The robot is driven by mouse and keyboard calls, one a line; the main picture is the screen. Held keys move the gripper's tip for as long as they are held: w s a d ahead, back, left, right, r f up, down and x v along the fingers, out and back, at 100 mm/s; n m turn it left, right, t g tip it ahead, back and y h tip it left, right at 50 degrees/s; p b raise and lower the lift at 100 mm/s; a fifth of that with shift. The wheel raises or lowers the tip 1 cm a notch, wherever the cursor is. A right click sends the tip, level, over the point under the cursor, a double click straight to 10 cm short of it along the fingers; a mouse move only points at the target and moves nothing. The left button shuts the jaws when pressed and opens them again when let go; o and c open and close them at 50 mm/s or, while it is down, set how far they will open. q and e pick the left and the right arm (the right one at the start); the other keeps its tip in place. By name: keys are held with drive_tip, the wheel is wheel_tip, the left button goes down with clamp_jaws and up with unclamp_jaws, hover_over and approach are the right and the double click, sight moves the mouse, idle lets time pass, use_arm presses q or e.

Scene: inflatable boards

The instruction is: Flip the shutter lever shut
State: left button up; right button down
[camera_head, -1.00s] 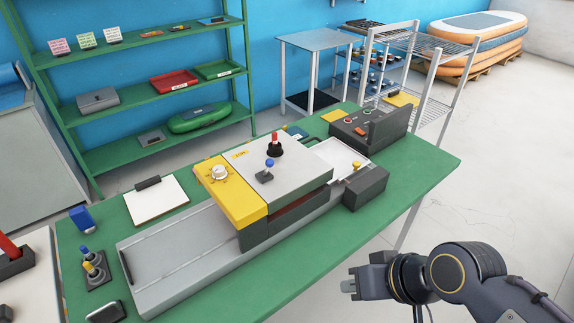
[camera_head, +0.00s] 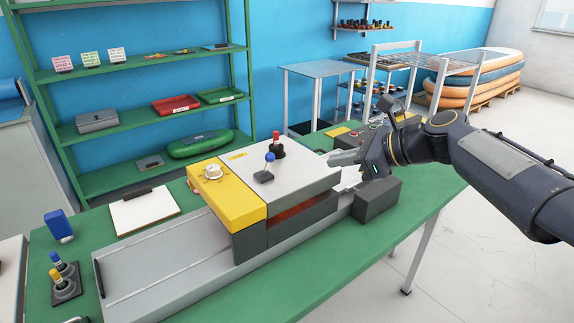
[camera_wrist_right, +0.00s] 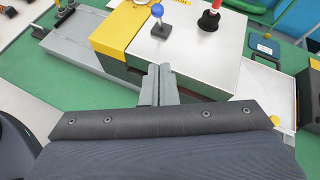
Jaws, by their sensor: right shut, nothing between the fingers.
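A grey and yellow machine (camera_head: 311,181) stands on the green bench. On its white top is a small lever with a blue ball knob (camera_head: 269,157), standing up from a dark base; it also shows in the right wrist view (camera_wrist_right: 158,11). Behind it is a red-topped lever (camera_head: 277,137) on a round black base, also in the right wrist view (camera_wrist_right: 211,18). No label tells me which is the shutter lever. My right gripper (camera_head: 335,158) is shut and empty, at the right edge of the machine's top, apart from both levers. In the right wrist view its fingers (camera_wrist_right: 158,85) point toward the blue-knobbed lever.
A yellow panel with a white dial (camera_head: 212,171) is at the machine's left end. A dark block (camera_head: 377,200) sits at its right front. The bench's front edge is clear.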

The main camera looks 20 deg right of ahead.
drive_tip(key=shift+f, duration=0.1)
approach(267, 166)
drive_tip(key=x, duration=0.2)
drive_tip(key=shift+w+f, duration=0.25)
drive_tip(key=shift+w, duration=0.05)
drive_tip(key=shift+w+a+r, duration=0.1)
drive_tip(key=shift+w+a, duration=0.3)
drive_tip(key=shift+a, duration=0.05)
drive_tip(key=shift+p, duration=0.3)
